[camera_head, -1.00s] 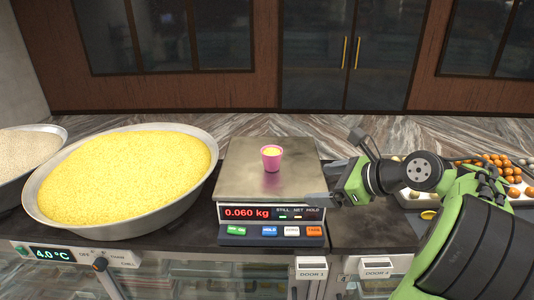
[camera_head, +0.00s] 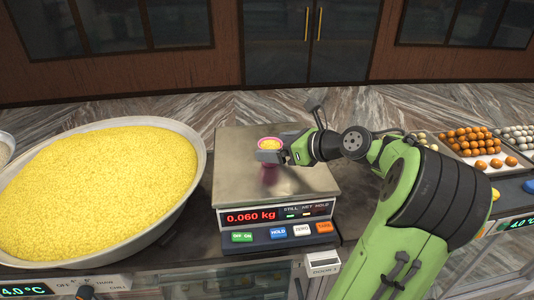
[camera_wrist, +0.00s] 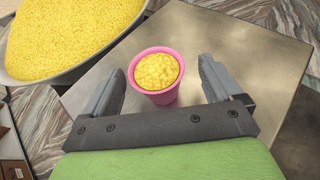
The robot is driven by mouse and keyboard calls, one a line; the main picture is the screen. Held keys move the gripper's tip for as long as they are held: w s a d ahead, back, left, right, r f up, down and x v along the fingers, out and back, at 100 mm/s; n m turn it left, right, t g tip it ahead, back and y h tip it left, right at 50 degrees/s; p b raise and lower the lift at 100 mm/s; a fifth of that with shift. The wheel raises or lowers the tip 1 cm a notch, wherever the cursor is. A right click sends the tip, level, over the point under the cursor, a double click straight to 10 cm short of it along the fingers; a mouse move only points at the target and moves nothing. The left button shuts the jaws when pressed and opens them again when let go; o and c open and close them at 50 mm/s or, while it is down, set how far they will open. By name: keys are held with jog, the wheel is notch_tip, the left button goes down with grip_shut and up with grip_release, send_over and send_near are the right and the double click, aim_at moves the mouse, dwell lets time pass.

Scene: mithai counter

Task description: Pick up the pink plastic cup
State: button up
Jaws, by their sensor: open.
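The pink plastic cup (camera_head: 269,144), filled with yellow grains, stands upright on the metal plate of the scale (camera_head: 232,180). In the wrist view the cup (camera_wrist: 157,90) is between the tips of my two fingers, with a gap on each side. My gripper (camera_wrist: 160,82) is open and holds nothing. The scale display reads 0.060 kg.
A large metal bowl (camera_head: 196,190) heaped with yellow grains stands left of the scale, close to it. Trays of orange and white round sweets (camera_head: 468,141) lie to the right, beyond my arm. The scale's buttons (camera_head: 280,233) face the front.

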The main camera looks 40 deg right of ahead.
aim_at(265, 148)
jog(key=x, duration=0.4)
jog(key=shift+w+a+f, duration=0.15)
jog(key=shift+f, duration=0.2)
jog(key=shift+s+r, duration=0.1)
jog(key=shift+s, duration=0.15)
jog(key=c, duration=1.1)
jog(key=shift+o, duration=0.2)
jog(key=shift+r, duration=0.1)
